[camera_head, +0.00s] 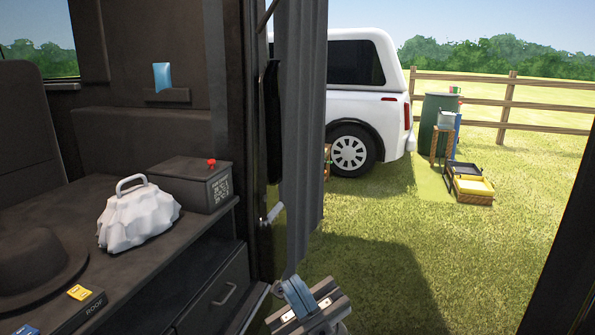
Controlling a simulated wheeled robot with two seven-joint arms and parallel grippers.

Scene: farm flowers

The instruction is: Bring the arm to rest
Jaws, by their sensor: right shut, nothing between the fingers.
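My right gripper (309,306) shows at the bottom centre of the head view, low in front of the open doorway and the grass. It is shut and holds nothing. It is apart from the counter and its drawer. Only the end of the arm shows; the rest is out of view or hidden. My left gripper is not in view.
A dark counter (150,262) at left bears a hat (38,262), a white crumpled bag (138,218) and a dark box (192,182). Outside are a white car (362,100), crates (474,198) and open grass.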

